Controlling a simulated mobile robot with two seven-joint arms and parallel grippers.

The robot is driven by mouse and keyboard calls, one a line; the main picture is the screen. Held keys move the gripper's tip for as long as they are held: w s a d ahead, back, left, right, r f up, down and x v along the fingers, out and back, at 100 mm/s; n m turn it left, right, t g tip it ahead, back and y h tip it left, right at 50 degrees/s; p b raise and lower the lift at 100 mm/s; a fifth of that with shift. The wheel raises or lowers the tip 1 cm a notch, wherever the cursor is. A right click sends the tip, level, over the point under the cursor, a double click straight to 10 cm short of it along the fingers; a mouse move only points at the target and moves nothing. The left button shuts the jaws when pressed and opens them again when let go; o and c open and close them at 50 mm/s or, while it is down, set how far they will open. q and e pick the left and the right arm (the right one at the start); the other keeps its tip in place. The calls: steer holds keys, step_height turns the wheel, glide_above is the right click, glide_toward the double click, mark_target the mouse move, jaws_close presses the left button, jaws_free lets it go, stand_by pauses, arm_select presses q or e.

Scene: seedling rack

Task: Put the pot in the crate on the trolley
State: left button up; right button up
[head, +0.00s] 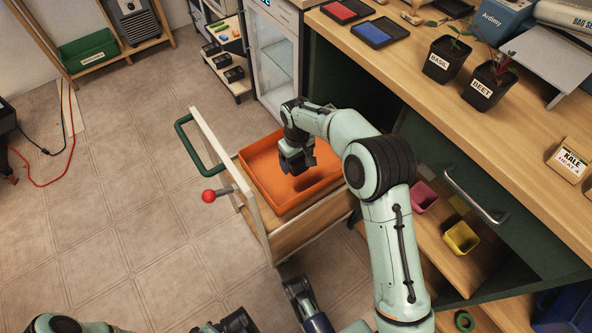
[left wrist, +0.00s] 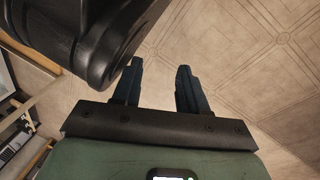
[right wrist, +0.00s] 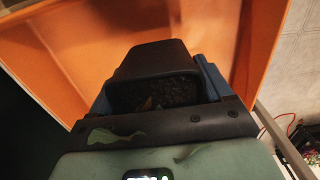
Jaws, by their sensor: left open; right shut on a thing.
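The black pot (right wrist: 150,62) with dark soil is between the fingers of my right gripper (right wrist: 157,85), which is shut on it. In the head view my right gripper (head: 297,160) is over the orange crate (head: 262,162), and a dark shadow lies on the crate floor below it. The pot looks a little above that floor; its exact height I cannot tell. The rest of the crate floor looks bare. The crate sits on the trolley (head: 300,236), which has a green handle. My left gripper (left wrist: 157,88) is open and empty above the floor tiles.
A red knob (head: 208,196) sticks out from the trolley's handle end. The workbench at right holds the basil pot (head: 447,59) and the beet pot (head: 488,85). Pink (head: 423,197) and yellow (head: 460,238) pots stand on the shelf below.

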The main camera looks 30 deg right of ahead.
arm_select(q)
steer(key=s, duration=0.1)
steer(key=s+f+b, duration=0.1)
steer(key=s+f+g, duration=0.1)
steer(key=shift+a+f, duration=0.15)
steer(key=shift+a, duration=0.1)
arm_select(e)
step_height(320, 180, down, 6)
steer(key=shift+r, duration=0.15)
arm_select(q)
steer(key=shift+s, duration=0.1)
arm_select(e)
steer(key=shift+f+b, duration=0.25)
steer(key=shift+b, duration=0.05)
steer(key=o, duration=1.1)
arm_select(q)
steer(key=shift+s+f, duration=0.1)
arm_select(e)
steer(key=shift+r, duration=0.1)
step_height(320, 180, up, 12)
steer(key=p, duration=0.3)
steer(key=shift+r, duration=0.15)
arm_select(q)
steer(key=w+r+t, duration=0.2)
steer(key=w+r, duration=0.3)
steer(key=w, duration=0.1)
steer(key=shift+w+d+r, duration=0.15)
steer(key=shift+w+d, duration=0.05)
steer(key=shift+d, duration=0.25)
